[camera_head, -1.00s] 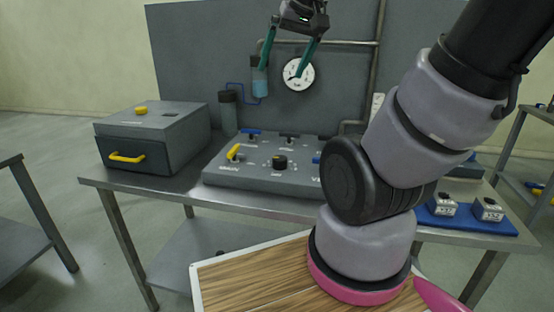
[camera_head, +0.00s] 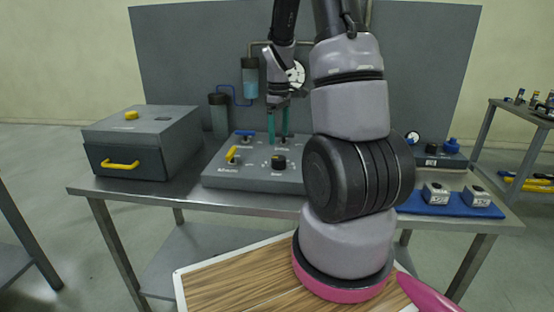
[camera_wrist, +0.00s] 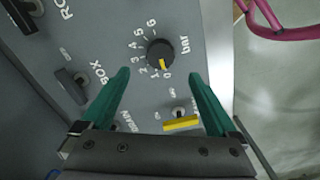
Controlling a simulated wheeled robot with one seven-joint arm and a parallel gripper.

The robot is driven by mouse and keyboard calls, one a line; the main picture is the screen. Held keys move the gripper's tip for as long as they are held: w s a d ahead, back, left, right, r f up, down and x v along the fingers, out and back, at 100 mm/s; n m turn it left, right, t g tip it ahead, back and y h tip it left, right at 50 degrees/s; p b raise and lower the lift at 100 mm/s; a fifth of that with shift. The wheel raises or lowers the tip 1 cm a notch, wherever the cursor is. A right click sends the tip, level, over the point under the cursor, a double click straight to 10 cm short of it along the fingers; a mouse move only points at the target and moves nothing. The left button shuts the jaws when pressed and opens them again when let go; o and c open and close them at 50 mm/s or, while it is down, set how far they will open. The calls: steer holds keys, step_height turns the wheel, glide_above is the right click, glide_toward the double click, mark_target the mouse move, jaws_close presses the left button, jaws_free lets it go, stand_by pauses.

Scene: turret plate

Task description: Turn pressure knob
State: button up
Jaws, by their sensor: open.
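The pressure knob (camera_head: 278,161) is a small black round knob on the top of the grey valve panel (camera_head: 255,180). In the wrist view the knob (camera_wrist: 160,54) has a yellow mark pointing near 0 on a printed 0 to 6 "bar" scale. My gripper (camera_head: 277,139) points down over the panel, behind the knob in the head view. In the wrist view my gripper (camera_wrist: 159,77) is open, with its green fingertips apart and nothing between them; the knob lies just beyond the tips. The round pressure gauge (camera_head: 299,73) on the back board is partly hidden by my arm.
A yellow lever (camera_wrist: 181,123) sits near the right finger in the wrist view. A blue-handled valve (camera_head: 245,134) is at the panel's back. A grey drawer box (camera_head: 140,140) stands left. A blue mat (camera_head: 450,207) with two small devices lies right. My arm hides the panel's right part.

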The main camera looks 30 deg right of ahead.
mark_target(279, 157)
step_height(279, 157, down, 10)
steer(key=shift+r, duration=0.1)
stand_by(0.4)
steer(key=c, duration=1.4)
